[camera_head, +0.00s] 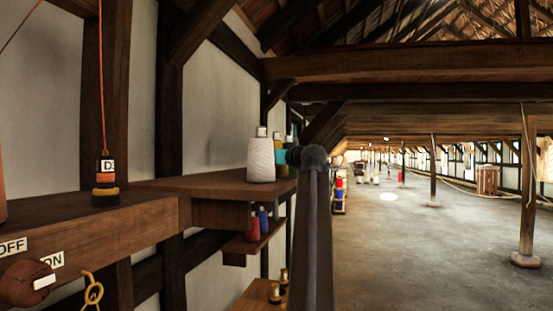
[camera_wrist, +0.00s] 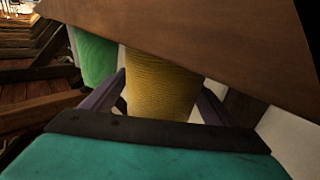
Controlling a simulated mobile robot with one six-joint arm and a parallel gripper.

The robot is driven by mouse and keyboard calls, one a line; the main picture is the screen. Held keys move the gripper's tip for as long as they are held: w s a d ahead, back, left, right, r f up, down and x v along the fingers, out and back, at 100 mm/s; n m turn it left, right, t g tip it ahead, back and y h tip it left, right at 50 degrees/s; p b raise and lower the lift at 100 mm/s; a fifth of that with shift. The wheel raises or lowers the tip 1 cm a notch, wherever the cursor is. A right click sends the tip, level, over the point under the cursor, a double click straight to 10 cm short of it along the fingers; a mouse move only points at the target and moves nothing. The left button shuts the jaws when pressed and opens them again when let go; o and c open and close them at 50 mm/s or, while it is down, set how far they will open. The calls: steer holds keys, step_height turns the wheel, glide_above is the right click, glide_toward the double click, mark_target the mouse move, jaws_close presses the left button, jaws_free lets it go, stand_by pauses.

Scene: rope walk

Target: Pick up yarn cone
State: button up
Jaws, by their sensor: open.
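A yellow yarn cone (camera_wrist: 160,85) stands between the two dark purple fingers of my gripper (camera_wrist: 162,88) in the wrist view. The fingers are open, one on each side of the cone; I cannot tell whether either touches it. A brown wooden board hides the cone's upper part in that view. A green yarn cone (camera_wrist: 93,55) is just left of it, outside the left finger. In the head view, a white yarn cone (camera_head: 260,160) stands upright on the upper shelf. Colored cones behind it are partly hidden, and my gripper's fingers are hidden there.
The upper wooden shelf (camera_head: 190,186) runs along the left wall. A lower shelf (camera_head: 250,242) holds a red cone (camera_head: 253,229) and a blue cone (camera_head: 263,222). The floor (camera_head: 430,260) at the right is largely clear, with wooden posts.

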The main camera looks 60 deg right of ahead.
steer(key=c, duration=1.2)
steer(key=shift+r, duration=0.2)
steer(key=shift+c, duration=0.4)
step_height(320, 180, up, 10)
steer(key=shift+f, duration=0.2)
steer(key=shift+s+f, duration=0.1)
steer(key=shift+s, duration=0.05)
stand_by(0.6)
